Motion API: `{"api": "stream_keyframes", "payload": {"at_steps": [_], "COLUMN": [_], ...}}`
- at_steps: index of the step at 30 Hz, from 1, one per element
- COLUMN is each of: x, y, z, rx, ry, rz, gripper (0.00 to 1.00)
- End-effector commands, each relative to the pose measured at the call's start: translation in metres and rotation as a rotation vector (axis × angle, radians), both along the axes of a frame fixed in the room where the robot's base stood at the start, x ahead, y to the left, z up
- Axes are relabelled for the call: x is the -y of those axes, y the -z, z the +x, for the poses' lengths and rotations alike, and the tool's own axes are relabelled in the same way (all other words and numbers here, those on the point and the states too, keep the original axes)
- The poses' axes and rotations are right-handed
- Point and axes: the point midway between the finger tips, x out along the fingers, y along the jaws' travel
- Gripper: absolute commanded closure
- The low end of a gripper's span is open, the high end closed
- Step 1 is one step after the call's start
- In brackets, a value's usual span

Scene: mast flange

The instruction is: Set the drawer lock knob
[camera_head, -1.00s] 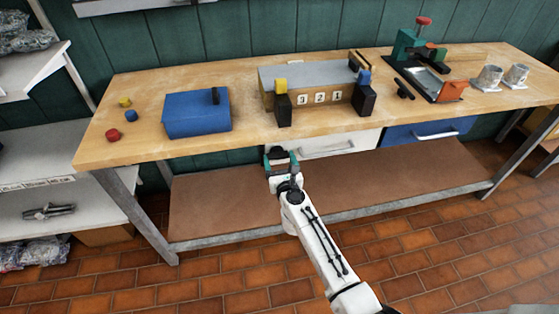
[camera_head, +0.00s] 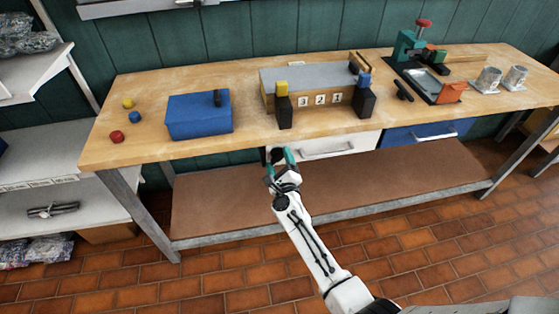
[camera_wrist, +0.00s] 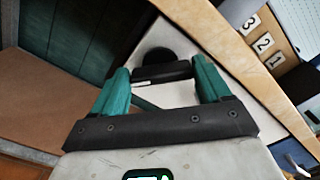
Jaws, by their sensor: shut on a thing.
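The black drawer lock knob (camera_wrist: 162,72) is a bar in front of a round black base on the white drawer front, left of the handle in the head view. My gripper (camera_head: 281,156) is at the knob below the bench edge. In the wrist view its teal fingers (camera_wrist: 162,84) stand at both ends of the bar, shut on it. In the head view the fingers largely hide the knob. The white drawer (camera_head: 338,146) looks closed.
The wooden bench top (camera_head: 252,138) overhangs just above my gripper. A blue drawer (camera_head: 425,133) is to the right. A brown lower shelf (camera_head: 230,205) runs beneath. On the bench are a blue box (camera_head: 198,118) and a block with number tiles (camera_head: 320,101).

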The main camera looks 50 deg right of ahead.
Motion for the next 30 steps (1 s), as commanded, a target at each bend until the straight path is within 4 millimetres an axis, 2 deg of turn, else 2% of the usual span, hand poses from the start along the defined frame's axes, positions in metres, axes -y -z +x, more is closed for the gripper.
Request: {"api": "stream_keyframes", "payload": {"at_steps": [18,30], "x": [-0.0014,-0.0016], "y": [0.0026,0.0047], "z": [0.0007,0.0004], "rx": [-0.306,-0.407], "ry": [-0.001,-0.002], "rz": [-0.451,-0.599], "gripper": [0.54,0.54]}}
